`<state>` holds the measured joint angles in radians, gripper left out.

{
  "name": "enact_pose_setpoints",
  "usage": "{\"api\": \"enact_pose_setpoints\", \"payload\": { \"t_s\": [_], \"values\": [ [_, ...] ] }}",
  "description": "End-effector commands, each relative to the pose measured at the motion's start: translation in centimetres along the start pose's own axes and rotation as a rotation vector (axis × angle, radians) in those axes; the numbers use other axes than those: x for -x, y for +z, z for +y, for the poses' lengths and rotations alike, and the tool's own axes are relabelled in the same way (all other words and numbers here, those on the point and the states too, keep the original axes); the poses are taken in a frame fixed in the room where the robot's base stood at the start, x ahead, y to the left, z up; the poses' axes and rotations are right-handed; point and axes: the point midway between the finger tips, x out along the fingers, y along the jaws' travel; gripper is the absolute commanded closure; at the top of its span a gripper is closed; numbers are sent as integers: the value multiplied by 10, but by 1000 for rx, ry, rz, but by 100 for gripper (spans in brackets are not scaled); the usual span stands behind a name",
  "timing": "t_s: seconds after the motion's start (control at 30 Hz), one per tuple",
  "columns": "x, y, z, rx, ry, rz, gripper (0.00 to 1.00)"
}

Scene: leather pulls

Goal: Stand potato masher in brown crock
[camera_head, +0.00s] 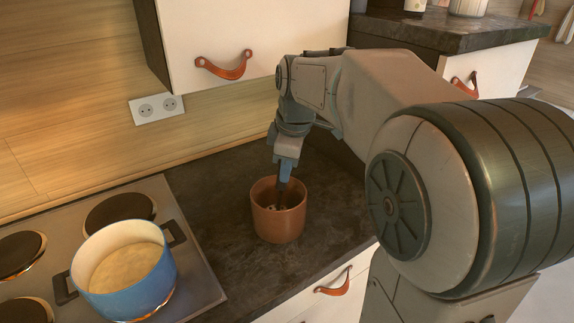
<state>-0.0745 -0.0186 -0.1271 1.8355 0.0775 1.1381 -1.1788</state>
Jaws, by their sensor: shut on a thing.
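The brown crock (279,223) stands upright on the dark counter, to the right of the stove. My gripper (285,176) points down directly above the crock's mouth. It is shut on the potato masher (282,190), of which a short dark length shows below the fingers and goes down into the crock. A small part of the masher's lower end seems to show inside the rim; the rest is hidden by the crock wall and my gripper. I cannot tell whether it touches the crock's bottom.
A blue pot (125,283) sits on the stove (184,262) at the left. A white cabinet (245,30) with a leather pull hangs close above my wrist. The counter (215,190) around the crock is clear.

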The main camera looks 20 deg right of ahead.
Motion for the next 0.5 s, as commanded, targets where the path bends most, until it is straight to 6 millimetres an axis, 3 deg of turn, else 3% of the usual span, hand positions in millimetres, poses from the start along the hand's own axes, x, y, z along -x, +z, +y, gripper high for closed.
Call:
{"api": "enact_pose_setpoints", "payload": {
  "t_s": [0.37, 0.4, 0.47, 0.5],
  "values": [
    [-1, 0, 0, 0, 0, 0, 100],
    [-1, 0, 0, 0, 0, 0, 73],
    [-1, 0, 0, 0, 0, 0, 56],
    [-1, 0, 0, 0, 0, 0, 53]
  ]
}}
